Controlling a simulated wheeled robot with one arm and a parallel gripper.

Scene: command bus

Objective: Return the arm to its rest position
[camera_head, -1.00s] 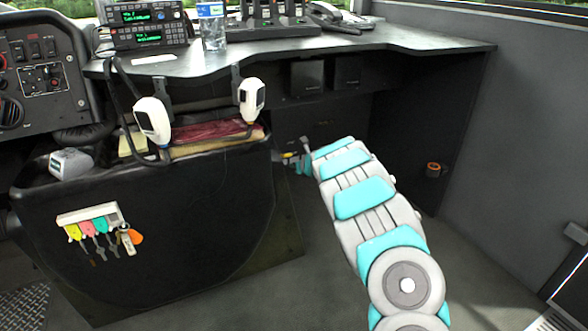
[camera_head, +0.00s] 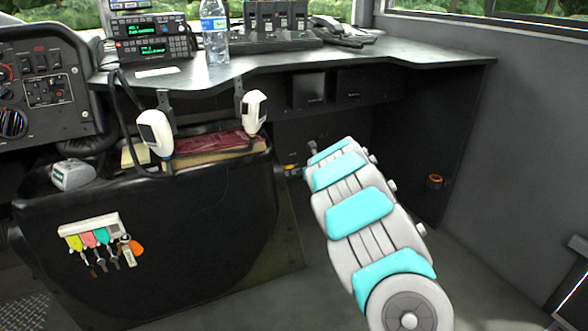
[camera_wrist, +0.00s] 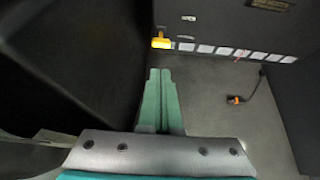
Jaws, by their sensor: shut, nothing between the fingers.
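My arm (camera_head: 365,225), white with turquoise pads, reaches from the lower right toward the dark space under the desk in the head view. Its far end is hidden behind the arm's own links and the console. In the wrist view my gripper (camera_wrist: 160,75) shows as two green fingers lying side by side, shut and empty. The fingers point over the grey floor (camera_wrist: 205,95), beside a dark panel on the left, and touch nothing that I can see.
The console (camera_head: 150,235) with hanging keys (camera_head: 100,240) stands left of my arm. The black desk (camera_head: 300,60) above carries radios and a water bottle (camera_head: 214,30). An orange-ended cable (camera_wrist: 235,99) lies on the floor right of the fingers. Floor right of my arm is clear.

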